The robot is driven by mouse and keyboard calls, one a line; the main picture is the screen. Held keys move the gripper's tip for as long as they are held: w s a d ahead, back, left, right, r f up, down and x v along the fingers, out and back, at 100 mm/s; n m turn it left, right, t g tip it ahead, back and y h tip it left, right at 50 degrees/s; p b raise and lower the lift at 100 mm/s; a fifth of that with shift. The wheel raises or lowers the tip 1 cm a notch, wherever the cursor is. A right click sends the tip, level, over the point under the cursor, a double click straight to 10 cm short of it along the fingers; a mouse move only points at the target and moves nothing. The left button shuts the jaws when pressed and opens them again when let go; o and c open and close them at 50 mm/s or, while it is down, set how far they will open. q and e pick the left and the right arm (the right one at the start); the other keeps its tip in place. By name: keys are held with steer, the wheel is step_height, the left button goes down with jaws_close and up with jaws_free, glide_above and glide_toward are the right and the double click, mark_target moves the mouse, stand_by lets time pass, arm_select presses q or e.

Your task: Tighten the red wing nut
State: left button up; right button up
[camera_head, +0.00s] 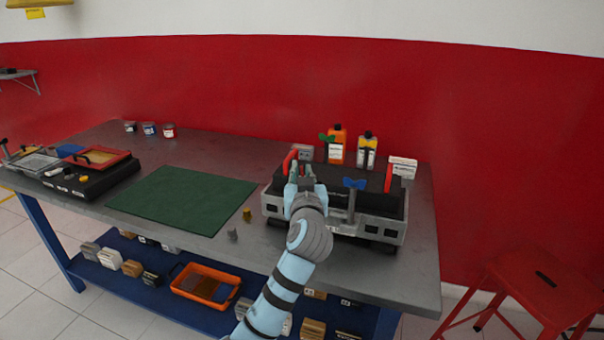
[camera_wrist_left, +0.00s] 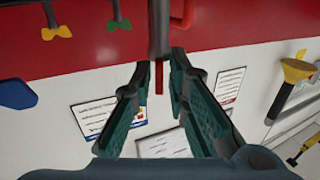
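The red wing nut (camera_wrist_left: 159,78) shows edge-on as a thin red plate at the end of a grey post (camera_wrist_left: 159,30) in the left wrist view. My left gripper (camera_wrist_left: 157,70) is open, one finger on each side of the red wing nut, with visible gaps. In the head view my left gripper (camera_head: 302,172) is over the left part of the engine trainer (camera_head: 385,228); the red wing nut cannot be made out there. A blue wing nut (camera_head: 354,183) stands on a post at the trainer's front, right of my gripper. My right gripper is not in view.
Yellow (camera_wrist_left: 57,33), green (camera_wrist_left: 118,25) and blue wing nuts are near my left gripper. A red handle (camera_head: 389,178) stands on the trainer's right. Bottles (camera_head: 337,147) are behind it. A green mat (camera_head: 180,198) lies left, largely clear. A red stool (camera_head: 545,290) is right.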

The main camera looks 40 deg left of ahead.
arm_select(q)
jaws_close()
steer(key=m+t+h+p, duration=0.1)
steer(key=h, duration=0.1)
steer(key=m+t+h+p, duration=0.1)
steer(key=m+h, duration=0.1)
steer(key=m+t+h+p, duration=0.1)
steer(key=h, duration=0.1)
steer(key=shift+s+a+m+t+p, duration=0.15)
steer(key=shift+a+m+t+p, duration=0.1)
steer(key=shift+m+t+p, duration=0.05)
steer(key=o, duration=0.5)
jaws_free()
steer(key=shift+d, duration=0.15)
